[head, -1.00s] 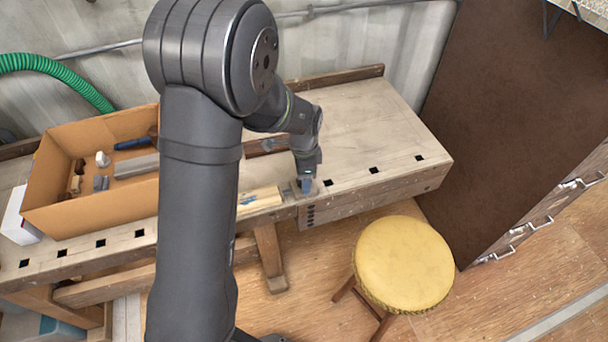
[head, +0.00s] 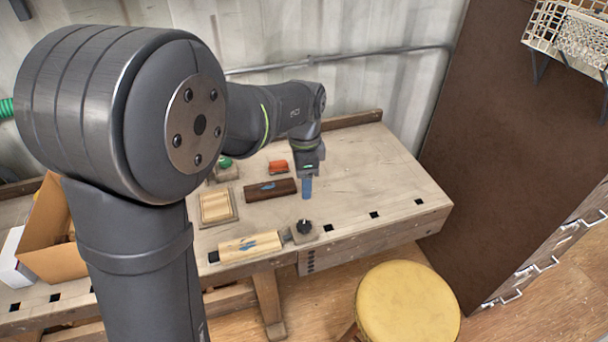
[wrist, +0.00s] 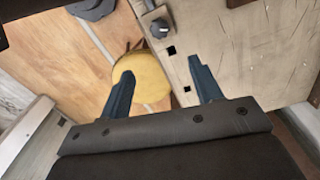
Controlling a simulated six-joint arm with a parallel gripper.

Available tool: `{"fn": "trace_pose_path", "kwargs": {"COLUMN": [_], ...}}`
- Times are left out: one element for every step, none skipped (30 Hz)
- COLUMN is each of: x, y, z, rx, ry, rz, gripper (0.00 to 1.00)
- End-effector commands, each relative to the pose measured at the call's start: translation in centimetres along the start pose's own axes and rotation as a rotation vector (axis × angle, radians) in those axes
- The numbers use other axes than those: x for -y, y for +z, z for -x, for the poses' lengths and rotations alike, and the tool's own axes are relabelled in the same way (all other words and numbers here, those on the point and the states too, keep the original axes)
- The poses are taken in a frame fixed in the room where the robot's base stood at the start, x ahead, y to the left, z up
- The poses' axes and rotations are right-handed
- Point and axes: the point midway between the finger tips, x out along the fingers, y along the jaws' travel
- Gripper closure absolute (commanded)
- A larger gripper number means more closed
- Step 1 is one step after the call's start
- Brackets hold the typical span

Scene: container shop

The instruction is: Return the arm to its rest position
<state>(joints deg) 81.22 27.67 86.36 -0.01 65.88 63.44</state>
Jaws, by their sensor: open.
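My gripper (head: 307,188) hangs over the right half of the workbench (head: 385,180) in the head view, pointing down. In the wrist view its two blue fingers (wrist: 163,92) are spread apart with nothing between them. Past the fingers, the wrist view shows the bench edge and the yellow stool seat (wrist: 148,76) below. My arm fills much of the left of the head view and hides part of the bench behind it.
On the bench are a dark brown block (head: 270,189), a red-orange item (head: 278,167), a light wooden block in a frame (head: 216,206), a pale wooden piece (head: 250,246) and a black knob (head: 304,227). A cardboard box (head: 50,235) stands left. The yellow stool (head: 408,305) stands in front.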

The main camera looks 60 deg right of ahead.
Motion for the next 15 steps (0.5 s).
{"fn": "trace_pose_path", "kwargs": {"x": [0.01, 0.0, -0.02, -0.03, -0.03, -0.04, -0.04, -0.03, -0.03, -0.03, -0.03, -0.03, -0.03, -0.03, -0.02], "y": [-0.01, 0.0, 0.01, 0.01, 0.02, 0.02, 0.02, 0.02, 0.02, 0.02, 0.02, 0.02, 0.01, 0.01, 0.01], "z": [0.37, 0.51, 0.65, 0.72, 0.76, 0.79, 0.79, 0.79, 0.78, 0.78, 0.77, 0.77, 0.77, 0.77, 0.76], "rx": [-0.001, 0.0, 0.0, 0.0, 0.001, 0.001, 0.001, 0.001, 0.001, 0.001, 0.001, 0.0, 0.0, 0.0, 0.0], "ry": [-0.001, -0.001, 0.0, 0.001, 0.001, 0.001, 0.001, 0.001, 0.001, 0.001, 0.001, 0.001, 0.001, 0.001, 0.001], "rz": [0.0, 0.0, 0.0, 0.0, 0.0, 0.0, 0.0, 0.0, 0.0, 0.0, 0.0, 0.0, 0.0, 0.0, 0.0], "gripper": [0.41, 0.41, 0.41, 0.41, 0.41, 0.41, 0.41, 0.41, 0.41, 0.41, 0.41, 0.41, 0.41, 0.41, 0.41]}}
